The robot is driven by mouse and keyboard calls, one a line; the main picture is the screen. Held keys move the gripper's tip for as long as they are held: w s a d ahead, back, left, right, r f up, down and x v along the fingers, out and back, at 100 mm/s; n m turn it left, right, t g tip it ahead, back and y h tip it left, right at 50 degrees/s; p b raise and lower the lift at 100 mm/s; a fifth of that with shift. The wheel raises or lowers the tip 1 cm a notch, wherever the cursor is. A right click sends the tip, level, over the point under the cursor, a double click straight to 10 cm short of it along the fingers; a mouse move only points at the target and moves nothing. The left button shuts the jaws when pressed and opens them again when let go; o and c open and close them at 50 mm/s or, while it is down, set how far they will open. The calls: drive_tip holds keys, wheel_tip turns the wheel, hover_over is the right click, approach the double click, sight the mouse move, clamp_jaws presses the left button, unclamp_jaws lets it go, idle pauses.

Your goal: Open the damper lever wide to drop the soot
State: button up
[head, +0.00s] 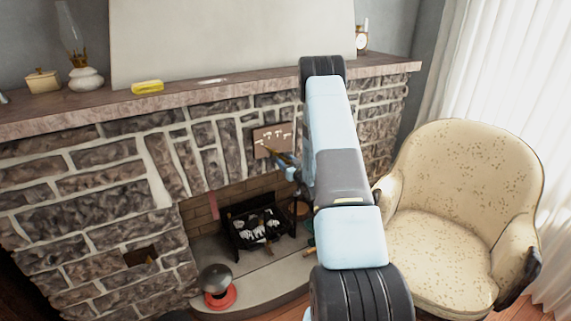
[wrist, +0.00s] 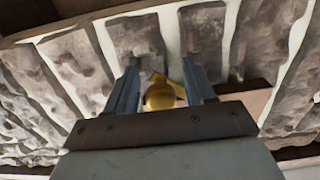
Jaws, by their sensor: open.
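The damper lever shows in the wrist view as a brass-yellow knob (wrist: 160,96) with a short yellow arm beside it, in front of the stonework. My gripper (wrist: 159,70) is open, with one blue finger on each side of the knob; I cannot tell whether either finger touches it. In the head view my gripper (head: 283,160) is at the stone face above the firebox, just below a brown plate (head: 273,139) with white marks. The lever is hard to make out there, being small and close to my gripper.
The firebox holds a black grate (head: 262,229) with pale logs. A dark domed pot with a red base (head: 218,287) stands on the hearth. A yellow object (head: 147,87) lies on the mantel (head: 225,88). A cream armchair (head: 465,200) stands to the right.

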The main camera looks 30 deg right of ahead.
drive_tip(key=shift+c, duration=0.2)
drive_tip(key=shift+d, duration=0.1)
clamp_jaws()
drive_tip(key=shift+r, duration=0.1)
